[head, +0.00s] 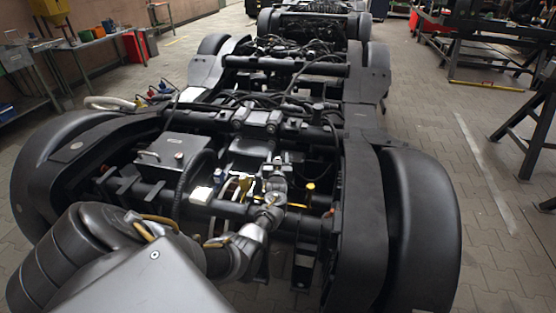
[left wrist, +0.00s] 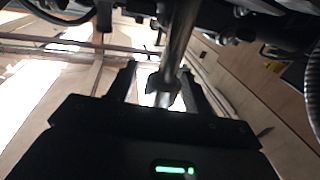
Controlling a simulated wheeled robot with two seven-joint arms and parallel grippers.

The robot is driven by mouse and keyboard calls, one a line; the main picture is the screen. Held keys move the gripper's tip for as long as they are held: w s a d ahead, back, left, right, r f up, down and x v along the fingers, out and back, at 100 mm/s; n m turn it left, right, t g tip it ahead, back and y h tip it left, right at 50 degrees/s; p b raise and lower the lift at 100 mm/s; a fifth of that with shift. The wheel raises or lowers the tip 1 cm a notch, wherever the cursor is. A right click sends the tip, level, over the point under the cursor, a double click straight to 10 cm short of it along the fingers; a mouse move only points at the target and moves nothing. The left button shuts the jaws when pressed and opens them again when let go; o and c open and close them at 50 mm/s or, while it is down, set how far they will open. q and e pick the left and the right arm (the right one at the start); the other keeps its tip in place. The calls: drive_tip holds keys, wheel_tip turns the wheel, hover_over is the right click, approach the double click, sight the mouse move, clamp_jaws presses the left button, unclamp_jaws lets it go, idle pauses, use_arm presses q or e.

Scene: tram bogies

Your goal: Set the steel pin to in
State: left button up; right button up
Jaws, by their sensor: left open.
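A bare steel pin (left wrist: 177,45) hangs into the left wrist view from the top, slightly tilted, with a thicker end low between my fingers. My left gripper (left wrist: 158,80) is open, with one finger on each side of the pin's lower end. I cannot tell whether either finger touches it. In the head view my left arm comes in from the lower left, and my left gripper (head: 273,190) reaches into the front of the nearest bogie (head: 362,195). The pin cannot be made out for sure there. My right gripper is not in view.
Dark frame beams, cables and a grey box (head: 175,150) crowd the space around my left gripper. More bogies stand in line behind. Workbenches (head: 95,40) stand at the left and a dark steel trestle (head: 535,120) at the right. The paved floor (head: 480,190) between is clear.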

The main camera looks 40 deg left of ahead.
use_arm(q)
drive_tip(key=shift+c, duration=0.2)
clamp_jaws()
drive_tip(key=s+a, duration=0.1)
drive_tip(key=a, duration=0.1)
drive_tip(key=s+a, duration=0.1)
drive_tip(key=a, duration=0.1)
drive_tip(key=shift+s+a, duration=0.2)
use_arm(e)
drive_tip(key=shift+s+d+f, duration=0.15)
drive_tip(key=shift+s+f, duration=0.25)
use_arm(q)
drive_tip(key=shift+c, duration=2)
unclamp_jaws()
drive_tip(key=o, duration=0.4)
drive_tip(key=shift+s+a, duration=0.1)
drive_tip(key=shift+o, duration=0.2)
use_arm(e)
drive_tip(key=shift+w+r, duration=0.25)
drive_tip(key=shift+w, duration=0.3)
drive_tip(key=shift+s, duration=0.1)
